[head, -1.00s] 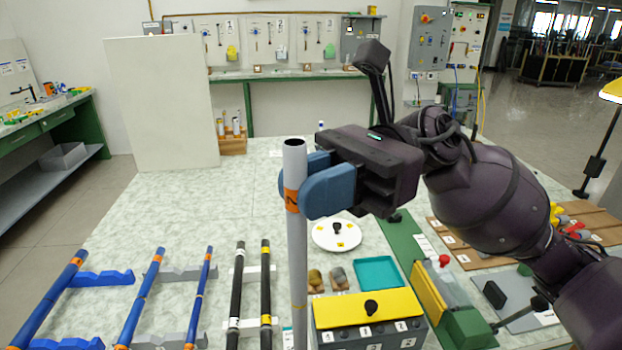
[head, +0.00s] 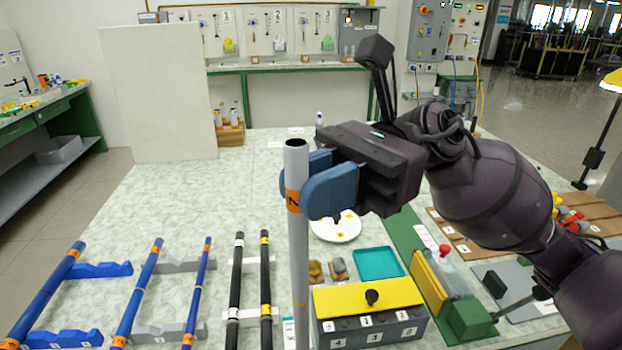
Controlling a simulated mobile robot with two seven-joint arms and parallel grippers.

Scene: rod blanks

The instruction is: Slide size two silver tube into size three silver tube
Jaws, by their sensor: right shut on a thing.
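A silver-grey tube (head: 298,250) stands upright in the middle of the head view. It has an orange band with a dark mark near its top, and its open upper end shows. My right gripper (head: 308,190) is shut on this tube just below the top, with blue fingers around the orange band. The tube's lower end runs down past the yellow-topped box and out of the bottom of the picture. I cannot make out a second silver tube. My left gripper is not in view.
Blue rods (head: 140,290) and black rods (head: 265,290) lie on holders at the left. A yellow-topped box (head: 350,297), a teal tray (head: 378,263) and a white plate (head: 335,232) are right of the tube.

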